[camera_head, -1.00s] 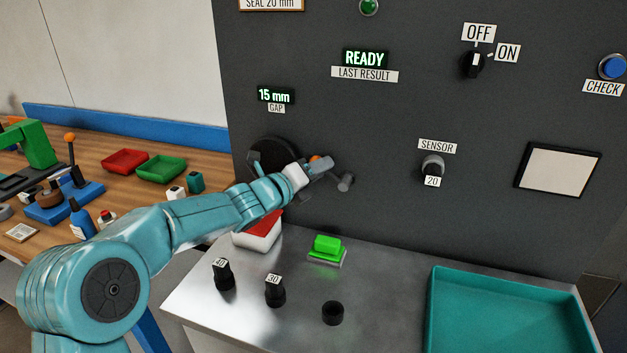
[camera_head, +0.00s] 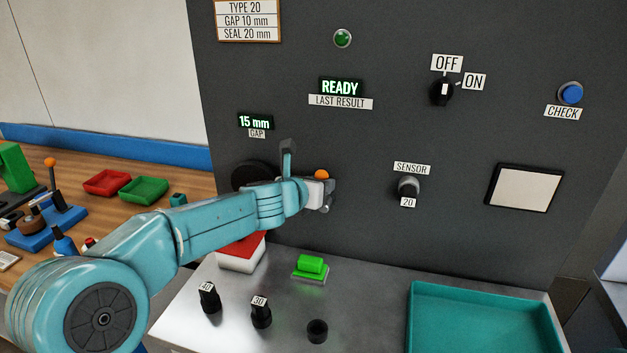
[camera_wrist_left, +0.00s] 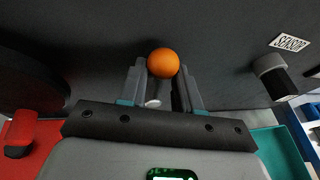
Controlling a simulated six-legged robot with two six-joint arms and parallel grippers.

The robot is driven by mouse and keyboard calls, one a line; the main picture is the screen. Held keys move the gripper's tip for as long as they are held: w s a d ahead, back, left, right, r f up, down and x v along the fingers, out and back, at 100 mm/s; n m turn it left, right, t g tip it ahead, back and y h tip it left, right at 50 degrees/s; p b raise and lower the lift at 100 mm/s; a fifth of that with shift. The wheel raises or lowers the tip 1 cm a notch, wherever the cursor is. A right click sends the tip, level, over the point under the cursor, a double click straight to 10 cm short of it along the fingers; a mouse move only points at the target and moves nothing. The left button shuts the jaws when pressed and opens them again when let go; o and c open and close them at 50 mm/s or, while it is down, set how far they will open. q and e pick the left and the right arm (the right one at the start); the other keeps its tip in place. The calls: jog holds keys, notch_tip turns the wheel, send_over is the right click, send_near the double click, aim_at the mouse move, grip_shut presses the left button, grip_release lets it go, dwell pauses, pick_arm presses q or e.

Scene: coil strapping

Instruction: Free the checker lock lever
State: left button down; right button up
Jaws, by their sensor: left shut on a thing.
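The checker lock lever shows as an orange ball knob (camera_head: 321,174) on the dark panel, right of the black round gap dial (camera_head: 250,175). My left gripper (camera_head: 326,193) reaches it from the left and is shut on the lever. In the left wrist view the orange knob (camera_wrist_left: 163,63) sits at the fingertips, between the two fingers of the gripper (camera_wrist_left: 161,82). Part of a light stem shows below the knob; the rest of the lever is hidden by the fingers. My right gripper is in neither view.
The sensor knob (camera_head: 408,187) marked 20 is to the right on the panel. Below, a steel ledge (camera_head: 360,290) carries a red-topped white box (camera_head: 240,255), a green block (camera_head: 310,265), black plugs marked 40 and 30, and a teal tray (camera_head: 480,290).

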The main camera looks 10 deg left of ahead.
pick_arm(q)
jog(key=shift+d+r+m, duration=0.3)
jog(key=shift+d, duration=0.05)
dwell(0.4)
jog(key=c, duration=1.1)
grip_release()
jog(key=o, duration=0.3)
jog(key=shift+w+d+f, duration=0.1)
jog(key=shift+f, duration=0.1)
